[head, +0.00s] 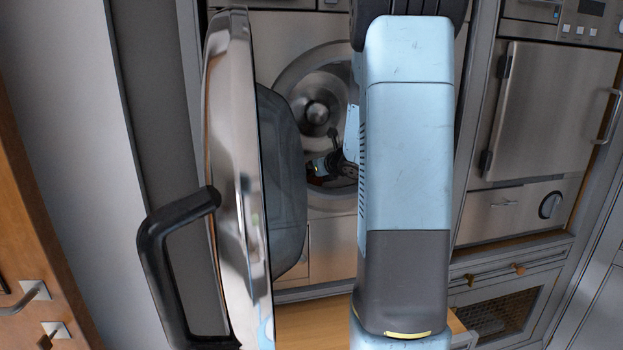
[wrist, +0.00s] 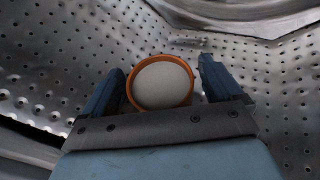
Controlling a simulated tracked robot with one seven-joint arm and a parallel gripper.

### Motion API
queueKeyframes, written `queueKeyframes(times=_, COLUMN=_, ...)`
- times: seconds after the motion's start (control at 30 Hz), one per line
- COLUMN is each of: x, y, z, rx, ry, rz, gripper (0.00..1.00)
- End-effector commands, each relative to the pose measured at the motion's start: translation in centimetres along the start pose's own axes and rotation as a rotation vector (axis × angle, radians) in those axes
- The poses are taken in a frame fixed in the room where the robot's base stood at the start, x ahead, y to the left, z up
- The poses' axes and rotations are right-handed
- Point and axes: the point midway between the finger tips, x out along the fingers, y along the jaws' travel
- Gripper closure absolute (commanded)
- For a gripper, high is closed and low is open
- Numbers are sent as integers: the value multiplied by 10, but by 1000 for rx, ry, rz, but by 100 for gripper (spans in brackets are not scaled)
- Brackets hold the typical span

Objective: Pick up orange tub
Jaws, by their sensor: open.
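The orange tub (wrist: 162,58) shows in the wrist view as an orange rim around a pale, round top or inside. It is inside a perforated metal drum. My gripper (wrist: 162,85) is open, with one blue finger on each side of the tub. Small gaps show between the fingers and the rim, and the gripper's palm edge hides the tub's near part. In the head view my gripper (head: 335,162) is a dark shape inside the drum opening, partly hidden by my arm. I cannot make out the tub clearly there.
The washer door (head: 235,190) stands open at left, its black handle (head: 160,265) toward me. The round drum opening (head: 290,80) surrounds my arm's end. The perforated drum wall (wrist: 60,60) is close around the gripper. A steel oven-like appliance (head: 550,110) stands at right.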

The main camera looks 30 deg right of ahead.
Motion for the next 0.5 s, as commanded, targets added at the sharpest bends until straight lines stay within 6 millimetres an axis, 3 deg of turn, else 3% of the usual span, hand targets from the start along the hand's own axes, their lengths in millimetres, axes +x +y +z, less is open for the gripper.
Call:
queueKeyframes(times=0.17, x=0, y=0, z=0, rx=0, ry=0, rz=-1, gripper=7)
queueKeyframes(times=0.5, x=-1, y=-1, z=0, rx=1, ry=0, rz=-2, gripper=40)
